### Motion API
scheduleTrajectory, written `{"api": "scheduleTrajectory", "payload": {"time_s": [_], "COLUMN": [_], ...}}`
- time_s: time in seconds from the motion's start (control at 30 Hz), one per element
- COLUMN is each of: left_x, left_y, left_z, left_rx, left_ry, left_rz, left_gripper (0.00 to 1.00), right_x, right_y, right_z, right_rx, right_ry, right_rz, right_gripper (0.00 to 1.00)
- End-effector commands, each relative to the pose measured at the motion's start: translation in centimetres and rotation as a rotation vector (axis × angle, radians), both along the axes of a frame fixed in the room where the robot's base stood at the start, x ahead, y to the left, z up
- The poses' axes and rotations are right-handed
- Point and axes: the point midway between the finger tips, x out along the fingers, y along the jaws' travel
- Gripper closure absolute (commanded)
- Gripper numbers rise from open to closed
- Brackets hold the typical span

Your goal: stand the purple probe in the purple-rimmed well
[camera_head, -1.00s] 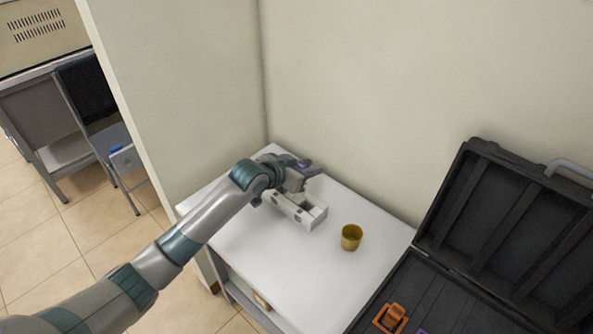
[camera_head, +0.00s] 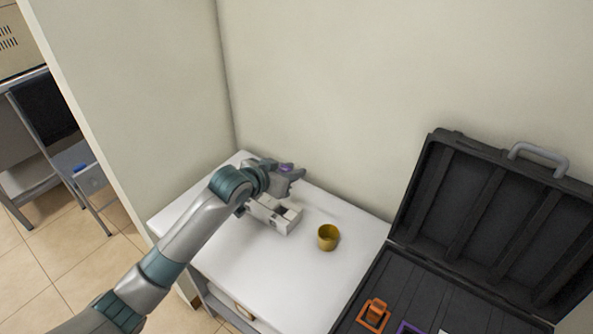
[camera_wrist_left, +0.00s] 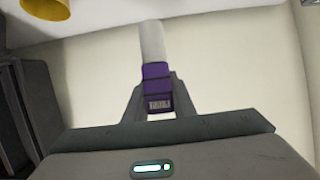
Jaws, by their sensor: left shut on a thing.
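My left gripper (camera_head: 294,174) is shut on the purple probe (camera_head: 286,167), above the back of the white table. In the left wrist view, the probe (camera_wrist_left: 157,75) sits between the fingers (camera_wrist_left: 157,100). Its purple body has a small display, and a pale shaft extends away from the gripper. In the head view the gripper hides most of the probe. The purple-rimmed well (camera_head: 404,327) lies in the open black case at the bottom edge, partly cut off. My right gripper is not in view.
The black case (camera_head: 440,290) also holds an orange-rimmed well with an orange thing (camera_head: 374,314). Walls close off the back and left.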

Motion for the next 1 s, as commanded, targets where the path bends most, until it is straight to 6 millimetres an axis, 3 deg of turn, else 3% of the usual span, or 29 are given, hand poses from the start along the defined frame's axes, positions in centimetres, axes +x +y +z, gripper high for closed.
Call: {"api": "scheduleTrajectory", "payload": {"time_s": [0.17, 0.37, 0.7, 0.8, 1.0], "left_x": [-0.1, -0.9, -5.3, -6.9, -9.5], "left_y": [0.6, 2.8, 10.3, 12.4, 15.3], "left_z": [1.6, 5.9, 16.6, 18.9, 21.5], "left_rx": [-0.001, -0.002, -0.003, -0.003, -0.002], "left_ry": [-0.004, -0.008, -0.012, -0.011, -0.006], "left_rz": [0.016, 0.085, 0.348, 0.429, 0.542], "left_gripper": [1.0, 1.0, 1.0, 1.0, 1.0], "right_x": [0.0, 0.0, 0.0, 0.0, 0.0], "right_y": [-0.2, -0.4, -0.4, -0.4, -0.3], "right_z": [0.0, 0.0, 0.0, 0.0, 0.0], "right_rx": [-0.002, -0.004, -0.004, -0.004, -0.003], "right_ry": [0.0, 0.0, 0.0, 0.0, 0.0], "right_rz": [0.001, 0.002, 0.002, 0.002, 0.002], "right_gripper": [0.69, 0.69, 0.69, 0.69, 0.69]}}
